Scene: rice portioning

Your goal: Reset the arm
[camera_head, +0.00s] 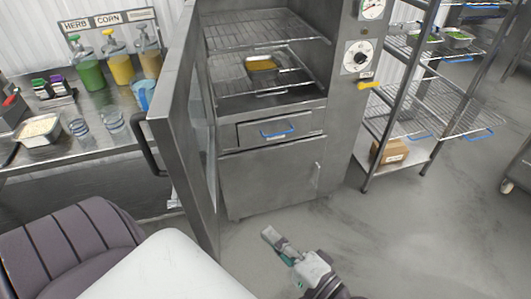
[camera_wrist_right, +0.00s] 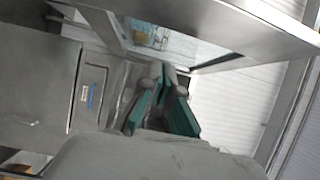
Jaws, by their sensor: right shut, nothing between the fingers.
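My right gripper (camera_head: 270,236) is in front of the steel oven cabinet (camera_head: 270,180), above the grey floor, with its fingers pointing up and left. It is shut and empty. In the right wrist view its green-padded fingers (camera_wrist_right: 163,72) come together at the tips. The oven door (camera_head: 188,130) stands wide open to the left of the cabinet. The gripper is apart from the door and the cabinet. My left gripper is not in view.
Inside the oven, a metal pan (camera_head: 262,64) with yellow food sits on a wire rack. A counter (camera_head: 80,155) at left holds sauce bottles, glasses and a tray of rice (camera_head: 40,130). A wire shelf unit (camera_head: 398,115) stands at right. The floor (camera_head: 420,230) at lower right is clear.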

